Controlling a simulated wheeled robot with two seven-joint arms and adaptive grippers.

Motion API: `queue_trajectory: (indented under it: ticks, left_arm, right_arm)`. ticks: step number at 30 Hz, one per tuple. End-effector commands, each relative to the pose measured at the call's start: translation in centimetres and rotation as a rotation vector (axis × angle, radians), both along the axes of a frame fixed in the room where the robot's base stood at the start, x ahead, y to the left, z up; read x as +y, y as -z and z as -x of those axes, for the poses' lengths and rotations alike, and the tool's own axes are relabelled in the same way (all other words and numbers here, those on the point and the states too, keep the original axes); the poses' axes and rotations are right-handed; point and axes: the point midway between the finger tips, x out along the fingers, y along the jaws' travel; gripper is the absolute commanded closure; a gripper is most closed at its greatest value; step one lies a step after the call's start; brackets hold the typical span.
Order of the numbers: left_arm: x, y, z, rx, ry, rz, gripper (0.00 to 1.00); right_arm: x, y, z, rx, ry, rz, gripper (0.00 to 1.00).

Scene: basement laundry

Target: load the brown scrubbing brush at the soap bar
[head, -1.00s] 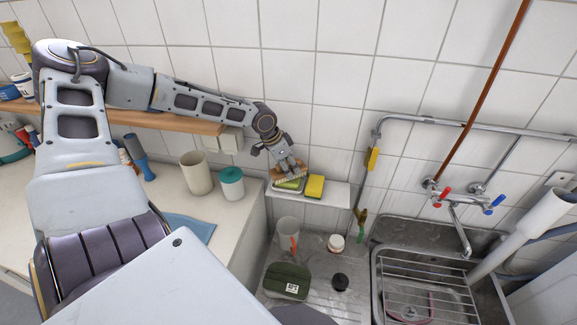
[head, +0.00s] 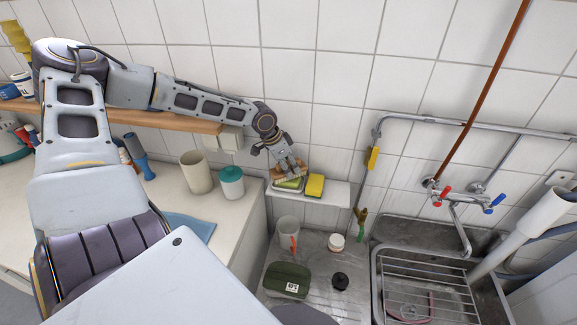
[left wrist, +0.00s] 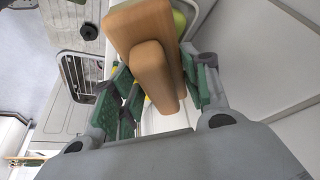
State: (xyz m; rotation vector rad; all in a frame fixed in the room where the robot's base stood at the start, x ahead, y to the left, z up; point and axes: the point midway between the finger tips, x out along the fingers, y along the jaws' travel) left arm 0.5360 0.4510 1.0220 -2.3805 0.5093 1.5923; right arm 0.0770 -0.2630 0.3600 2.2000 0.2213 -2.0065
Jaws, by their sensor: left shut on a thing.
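My left gripper (head: 286,164) is over the left end of the small white wall shelf. It is shut on the brown scrubbing brush (head: 283,173), whose wooden back fills the middle of the left wrist view (left wrist: 150,55) between the green-padded fingers. The green soap bar (head: 290,184) lies in a dish on the shelf, right under the brush. A bit of its green shows beside the brush in the left wrist view (left wrist: 179,20). I cannot tell whether the bristles touch the soap. My right gripper is not in view.
A yellow sponge (head: 315,185) sits just right of the soap on the shelf (head: 337,193). Below are a clear cup (head: 288,230), a green box (head: 287,280) and the sink rack (head: 425,270).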

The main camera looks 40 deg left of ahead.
Motion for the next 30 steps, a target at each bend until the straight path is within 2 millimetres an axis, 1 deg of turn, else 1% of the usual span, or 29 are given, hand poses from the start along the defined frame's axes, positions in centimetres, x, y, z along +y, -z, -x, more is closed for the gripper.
queue_trajectory:
  ticks: [30]
  left_arm:
    - [0.0,0.78,-0.01,0.0,0.0,0.0,0.73]
  right_arm:
    - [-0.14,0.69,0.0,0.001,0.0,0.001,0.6]
